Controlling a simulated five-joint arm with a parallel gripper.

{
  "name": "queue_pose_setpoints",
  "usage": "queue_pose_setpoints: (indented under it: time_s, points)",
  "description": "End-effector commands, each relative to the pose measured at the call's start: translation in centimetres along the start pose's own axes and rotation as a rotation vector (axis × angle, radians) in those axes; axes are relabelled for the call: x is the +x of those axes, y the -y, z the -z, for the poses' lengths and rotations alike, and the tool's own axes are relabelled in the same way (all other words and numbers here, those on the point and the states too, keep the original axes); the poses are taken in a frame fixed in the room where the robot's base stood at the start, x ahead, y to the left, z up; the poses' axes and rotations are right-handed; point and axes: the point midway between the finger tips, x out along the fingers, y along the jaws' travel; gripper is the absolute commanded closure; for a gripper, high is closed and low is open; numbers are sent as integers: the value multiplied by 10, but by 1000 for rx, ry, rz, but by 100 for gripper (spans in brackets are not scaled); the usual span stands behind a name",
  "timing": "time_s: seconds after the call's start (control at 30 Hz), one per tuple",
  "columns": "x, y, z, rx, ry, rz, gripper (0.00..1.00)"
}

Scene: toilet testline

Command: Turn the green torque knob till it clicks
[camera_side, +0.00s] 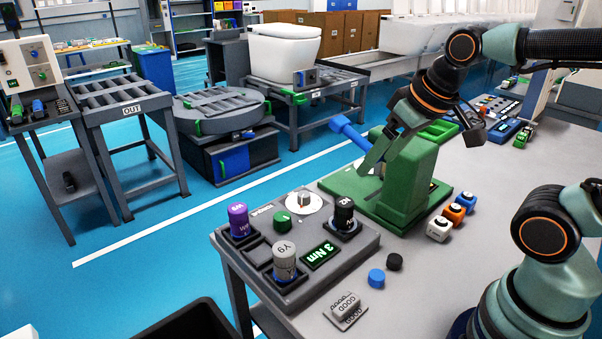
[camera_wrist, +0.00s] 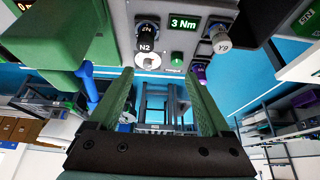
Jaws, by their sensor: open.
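The green torque knob (camera_side: 282,220) sits on the grey panel (camera_side: 345,262), beside a white dial (camera_side: 304,202). It also shows in the wrist view (camera_wrist: 176,57), beyond my fingertips and near the top middle. A display (camera_side: 320,255) on the panel reads 3 Nm. My gripper (camera_side: 372,163) is open, its fingers spread with nothing visible between them in the wrist view (camera_wrist: 162,80). In the side view it is to the right of and higher in the picture than the knob, apart from it.
A green fixture (camera_side: 412,185) with a blue lever (camera_side: 348,132) stands close by my gripper. Purple (camera_side: 238,220), grey (camera_side: 284,262) and black (camera_side: 344,215) cylinders stand on the panel around the knob. Blue (camera_side: 376,278) and black (camera_side: 395,262) caps lie on the table.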

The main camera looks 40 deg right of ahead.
Motion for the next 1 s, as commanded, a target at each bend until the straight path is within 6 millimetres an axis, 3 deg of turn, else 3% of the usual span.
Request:
queue_pose_setpoints:
  time_s: [0.13,0.27,0.57,0.77,1.0]
  points:
    - [0,-1,-4,-9,-11,-1,19]
    - [1,2,8,15,22,2,19]
    - [22,17,68,143,168,-1,19]
    - [55,31,102,230,267,-20,19]
    - [110,50,130,331,380,-61,19]
